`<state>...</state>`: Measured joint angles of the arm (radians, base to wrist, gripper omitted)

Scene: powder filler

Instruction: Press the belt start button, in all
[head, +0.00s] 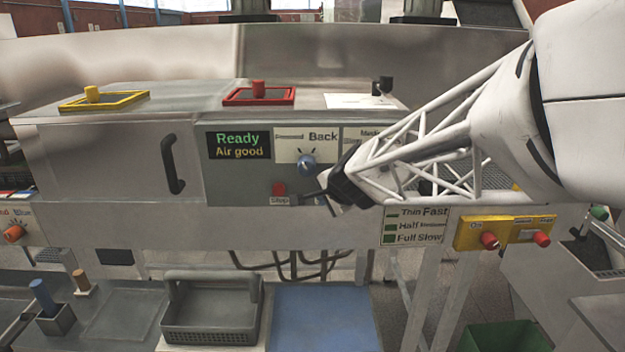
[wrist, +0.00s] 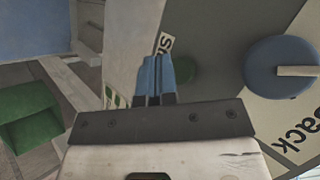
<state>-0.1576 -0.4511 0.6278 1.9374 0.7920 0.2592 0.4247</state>
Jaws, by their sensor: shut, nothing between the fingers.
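A green round button (wrist: 184,68), which looks like the start button, sits on the grey control panel (wrist: 220,40) in the wrist view. A partly covered label (wrist: 164,43) is beside it. My gripper (wrist: 155,62) is shut and empty, its blue fingertips right beside the green button and partly overlapping it; I cannot tell whether they touch. In the head view my gripper (head: 322,195) is at the lower part of the panel, right of the red Stop button (head: 279,189), and hides the green button.
A blue knob (head: 306,163) sits above the fingertips on the panel; it is large in the wrist view (wrist: 282,68). The display (head: 239,145) reads "Ready, Air good". A yellow box (head: 500,232) with red knobs is at right. A grey basket (head: 211,310) stands below.

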